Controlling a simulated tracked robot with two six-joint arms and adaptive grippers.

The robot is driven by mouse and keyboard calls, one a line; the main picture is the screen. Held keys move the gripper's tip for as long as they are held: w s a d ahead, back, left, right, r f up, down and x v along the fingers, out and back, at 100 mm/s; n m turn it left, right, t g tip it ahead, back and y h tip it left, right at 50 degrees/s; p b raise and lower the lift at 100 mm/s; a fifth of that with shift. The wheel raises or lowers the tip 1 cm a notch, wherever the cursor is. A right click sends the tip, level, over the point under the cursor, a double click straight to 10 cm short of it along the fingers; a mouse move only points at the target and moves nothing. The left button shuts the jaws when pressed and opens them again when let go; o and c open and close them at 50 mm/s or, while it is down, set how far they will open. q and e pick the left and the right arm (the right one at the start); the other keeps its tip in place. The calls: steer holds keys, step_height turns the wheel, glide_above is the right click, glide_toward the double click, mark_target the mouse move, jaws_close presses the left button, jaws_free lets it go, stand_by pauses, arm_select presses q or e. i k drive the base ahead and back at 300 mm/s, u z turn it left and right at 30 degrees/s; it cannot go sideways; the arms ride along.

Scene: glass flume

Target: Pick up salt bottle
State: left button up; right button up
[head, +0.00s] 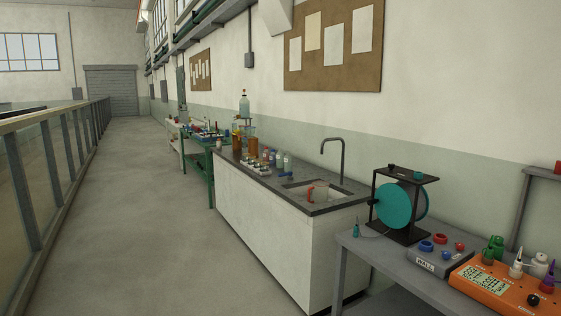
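Several small bottles (279,159) stand upright in a group on the dark counter (240,157), left of the sink. They are too small for me to read any label, so I cannot tell which one is the salt bottle. Amber-brown containers (253,146) stand just behind them. A larger clear bottle (244,105) stands higher up at the back of the counter. Neither of my grippers is in view.
A sink with a tall tap (342,160) and a jug with a red handle (317,192) is at the counter's near end. A grey bench (362,243) at the right holds a teal reel (400,206) and an orange panel (490,280). The floor aisle (130,220) beside the railing (55,150) is clear.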

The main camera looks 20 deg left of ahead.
mark_target(279, 154)
steer(key=u, duration=0.55)
steer(key=k, duration=1.3)
steer(key=u, duration=0.75)
steer(key=i, duration=1.1)
steer(key=u, duration=0.3)
steer(key=i, duration=4.05)
steer(key=z, duration=0.45)
steer(key=i, duration=1.4)
steer(key=z, duration=1.05)
steer(key=i, duration=1.2)
steer(key=z, duration=0.9)
